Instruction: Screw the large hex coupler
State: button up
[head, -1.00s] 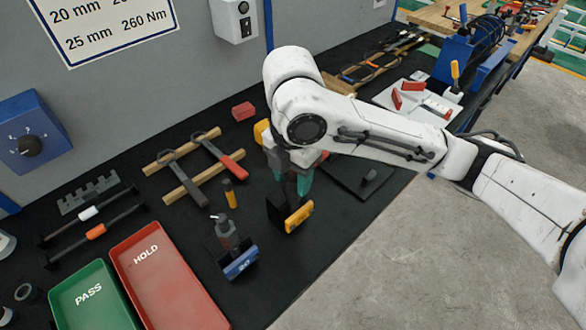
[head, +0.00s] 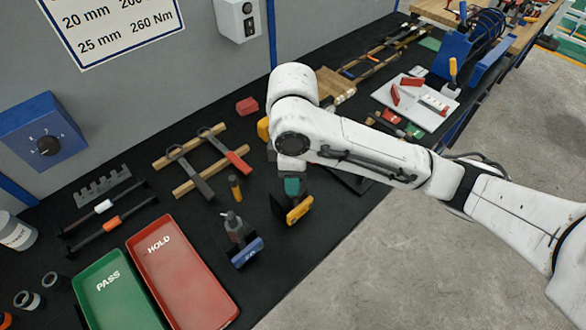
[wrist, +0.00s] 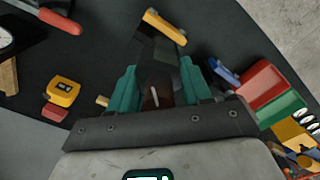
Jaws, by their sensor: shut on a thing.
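My gripper (head: 291,187), with teal fingers, is at the dark stand with the yellow front plate (head: 300,210). In the wrist view the teal fingers (wrist: 158,88) close on both sides of a dark part (wrist: 160,72), which seems to be the large hex coupler. Its hex shape is hard to make out in shadow. The yellow plate (wrist: 165,26) shows just beyond it. The head view hides the held part behind the fingers and my arm. A second stand with a blue plate (head: 246,252) holds a grey upright piece (head: 234,226) to the left.
Red HOLD tray (head: 180,275) and green PASS tray (head: 108,288) lie at front left. Two wrenches (head: 190,172) rest on wooden strips behind. A small yellow-and-black cylinder (head: 235,187) stands close by. A yellow tape measure (wrist: 62,91) lies near my gripper in the wrist view.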

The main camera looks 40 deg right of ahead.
jog(key=m, duration=0.4)
jog(key=shift+w+d+m, duration=0.1)
jog(key=shift+m, duration=0.2)
jog(key=m, duration=0.4)
jog(key=shift+d+m, duration=0.1)
jog(key=shift+m, duration=0.2)
jog(key=m, duration=0.4)
jog(key=shift+d+m, duration=0.1)
jog(key=shift+m, duration=0.2)
jog(key=m, duration=0.3)
jog(key=shift+m, duration=0.3)
jog(key=m, duration=0.4)
jog(key=shift+d, duration=0.1)
jog(key=m, duration=0.4)
jog(key=shift+s, duration=0.2)
jog(key=m, duration=0.4)
jog(key=shift+s+m, duration=0.1)
jog(key=shift+m, duration=2.1)
